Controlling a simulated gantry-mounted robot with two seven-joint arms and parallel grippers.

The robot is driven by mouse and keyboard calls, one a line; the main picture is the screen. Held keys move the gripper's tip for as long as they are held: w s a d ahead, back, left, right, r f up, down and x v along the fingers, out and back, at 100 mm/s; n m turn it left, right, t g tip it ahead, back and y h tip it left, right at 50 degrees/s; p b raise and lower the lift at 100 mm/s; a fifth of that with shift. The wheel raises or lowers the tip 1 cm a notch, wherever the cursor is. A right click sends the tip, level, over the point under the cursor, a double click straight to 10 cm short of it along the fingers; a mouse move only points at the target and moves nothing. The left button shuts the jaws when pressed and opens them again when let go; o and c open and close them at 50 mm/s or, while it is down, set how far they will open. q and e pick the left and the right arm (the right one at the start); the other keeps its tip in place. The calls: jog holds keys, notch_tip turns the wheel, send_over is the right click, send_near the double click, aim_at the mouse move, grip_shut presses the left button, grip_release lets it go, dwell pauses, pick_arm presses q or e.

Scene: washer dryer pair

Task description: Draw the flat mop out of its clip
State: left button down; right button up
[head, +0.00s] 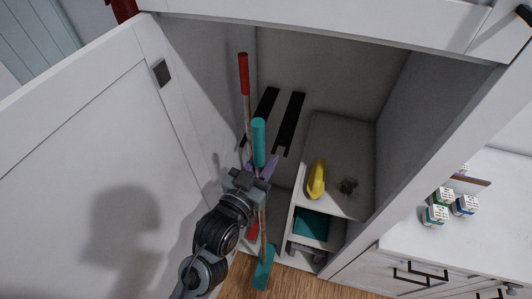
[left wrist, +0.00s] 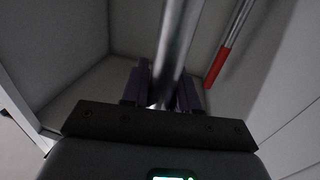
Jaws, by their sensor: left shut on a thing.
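The flat mop stands in the open tall cabinet, with a teal grip (head: 258,140) at the top and a flat teal head (head: 263,268) low at the front, by the wood floor. My left gripper (head: 261,166) is shut on its shaft just below the teal grip. In the left wrist view the grey metal shaft (left wrist: 178,45) runs between the two dark purple fingers (left wrist: 161,92). Two black strips (head: 290,120) are on the cabinet's back wall behind the mop. I cannot tell whether the shaft sits in a clip. My right gripper is not in view.
A second tool with a red grip (head: 244,72) stands close to the left of the mop. To the right are a shelf unit (head: 345,150) with a yellow bottle (head: 317,180) and a teal bin (head: 311,223). The open white door (head: 90,170) is left of my arm.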

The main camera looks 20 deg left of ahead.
pick_arm(q)
jog(key=s+p, duration=0.7)
jog(key=s, duration=1.1)
jog(key=shift+s+r, duration=0.15)
jog(key=shift+s, duration=0.2)
dwell(0.7)
dwell(0.3)
